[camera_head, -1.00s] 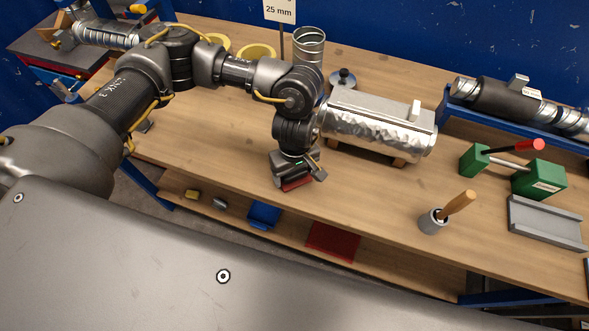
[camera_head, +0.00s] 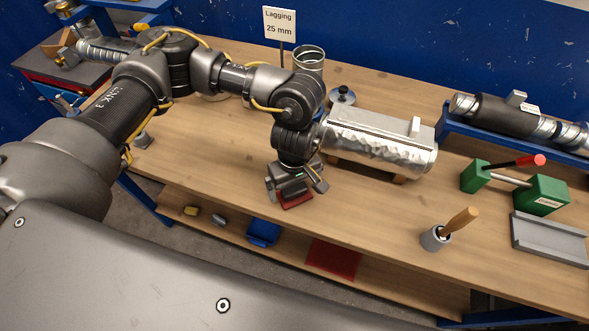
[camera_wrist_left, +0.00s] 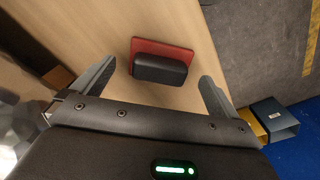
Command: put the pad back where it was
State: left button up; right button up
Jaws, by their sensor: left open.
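The pad is a red plate with a black block on top. In the left wrist view the pad (camera_wrist_left: 172,62) lies on the pale wooden bench near its edge, between and just beyond the spread fingertips of my left gripper (camera_wrist_left: 157,71). Neither finger seems to touch it. In the head view my left gripper (camera_head: 296,187) points down over the bench's front edge, and the red part of the pad (camera_head: 296,200) shows just below it. The black part is mostly hidden there by the gripper. My right gripper is in neither view.
A foil-wrapped duct (camera_head: 375,140) on wooden supports lies right of my left gripper. A grey pot with a wooden handle (camera_head: 436,238) stands farther right, by green blocks (camera_head: 541,195). The lower shelf holds a blue bin (camera_head: 264,232) and a red sheet (camera_head: 332,259). Bench left of the gripper is clear.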

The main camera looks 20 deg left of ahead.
aim_at(294, 189)
pick_arm(q)
notch_tip(294, 189, up, 10)
jog(key=b, duration=0.2)
jog(key=shift+b, duration=0.35)
jog(key=shift+f, duration=0.1)
